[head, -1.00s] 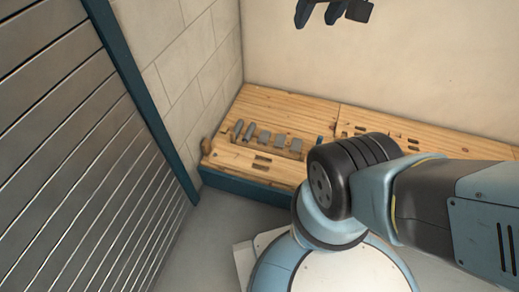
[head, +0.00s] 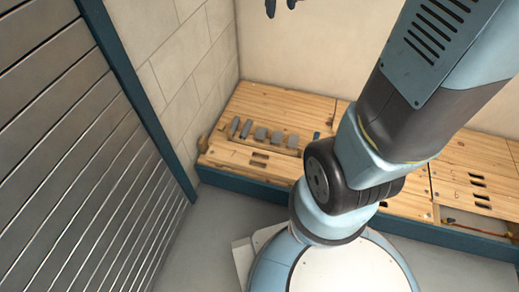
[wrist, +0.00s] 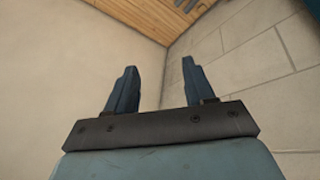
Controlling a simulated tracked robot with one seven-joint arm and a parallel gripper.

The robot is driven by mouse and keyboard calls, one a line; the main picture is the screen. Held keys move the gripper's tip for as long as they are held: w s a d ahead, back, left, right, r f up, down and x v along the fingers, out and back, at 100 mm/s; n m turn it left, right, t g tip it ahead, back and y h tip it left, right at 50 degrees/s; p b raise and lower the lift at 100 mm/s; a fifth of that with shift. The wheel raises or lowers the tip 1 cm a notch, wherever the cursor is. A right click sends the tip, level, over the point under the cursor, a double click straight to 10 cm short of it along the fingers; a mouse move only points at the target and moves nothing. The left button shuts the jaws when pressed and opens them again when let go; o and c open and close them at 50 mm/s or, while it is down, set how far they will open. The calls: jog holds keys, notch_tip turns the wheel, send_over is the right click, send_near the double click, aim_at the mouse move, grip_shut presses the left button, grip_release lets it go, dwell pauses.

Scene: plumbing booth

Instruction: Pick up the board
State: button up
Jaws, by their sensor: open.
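A light wooden strip (head: 258,148) with several grey blocks along it lies on the left end of the wooden bench top (head: 285,103). I cannot tell whether this strip is the board or which piece the board is. My gripper (head: 283,4) shows only partly at the top edge of the head view, high over the bench and apart from it. In the wrist view my gripper (wrist: 159,67) has its two dark fingers spread with nothing between them. That view shows mostly bare wall, with a bit of wood at the top.
A slatted metal shutter (head: 75,150) with a blue frame stands on the left. A block wall (head: 185,60) and a plain wall (head: 310,50) meet behind the bench. My arm hides the bench's middle. Grey floor (head: 215,215) is clear in front.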

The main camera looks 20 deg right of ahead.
jog(key=w+d+f+n, duration=0.1)
jog(key=w+f+n, duration=0.1)
jog(key=w+f, duration=1.15)
jog(key=n+g+y, duration=0.3)
jog(key=n+g, duration=0.1)
jog(key=n, duration=0.3)
send_near(259, 160)
jog(key=f, duration=0.1)
jog(key=a+f, duration=0.1)
jog(key=f, duration=0.1)
jog(key=shift+s+f, duration=0.15)
jog(key=shift+f, duration=0.1)
jog(key=shift+w+a+f, duration=0.1)
jog(key=shift+w+f, duration=0.05)
jog(key=shift+f, duration=1.1)
jog(key=shift+w+f, duration=0.15)
jog(key=shift+f, duration=1.15)
jog(key=shift+c, duration=0.5)
grip_shut()
